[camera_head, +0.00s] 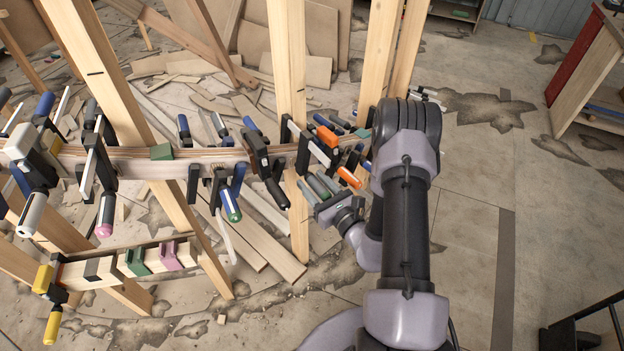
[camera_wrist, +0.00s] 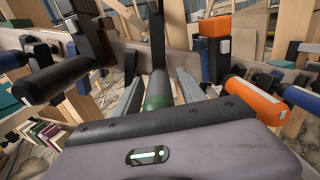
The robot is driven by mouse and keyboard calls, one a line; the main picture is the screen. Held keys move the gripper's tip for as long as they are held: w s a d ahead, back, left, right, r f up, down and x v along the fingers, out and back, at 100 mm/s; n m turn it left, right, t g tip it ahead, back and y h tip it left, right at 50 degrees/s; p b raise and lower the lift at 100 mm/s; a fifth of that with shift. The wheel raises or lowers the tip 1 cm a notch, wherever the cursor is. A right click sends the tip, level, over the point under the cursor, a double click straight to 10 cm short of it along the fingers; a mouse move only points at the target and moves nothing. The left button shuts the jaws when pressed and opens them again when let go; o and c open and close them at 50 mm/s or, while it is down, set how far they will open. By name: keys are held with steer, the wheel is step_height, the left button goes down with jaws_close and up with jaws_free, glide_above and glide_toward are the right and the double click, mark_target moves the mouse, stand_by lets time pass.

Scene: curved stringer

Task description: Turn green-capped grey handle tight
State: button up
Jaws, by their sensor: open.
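The green-capped grey handle (camera_wrist: 158,92) stands between the two fingers of my gripper (camera_wrist: 161,82) in the wrist view. Its green end faces the palm and its darker grey part runs away toward the clamp bar. A finger is on each side of it, and the gripper is open, not closed on it. In the head view my gripper (camera_head: 317,189) reaches up and left to the curved wooden stringer (camera_head: 120,155), with the handle (camera_head: 318,186) small between the fingers. Whether a finger touches the handle cannot be told.
An orange handle (camera_wrist: 252,100) is close on the right, also in the head view (camera_head: 348,177). A black handle (camera_wrist: 50,80) is close on the left. Several other clamps crowd the stringer. A wooden post (camera_head: 289,90) stands behind.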

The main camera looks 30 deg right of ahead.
jaws_close()
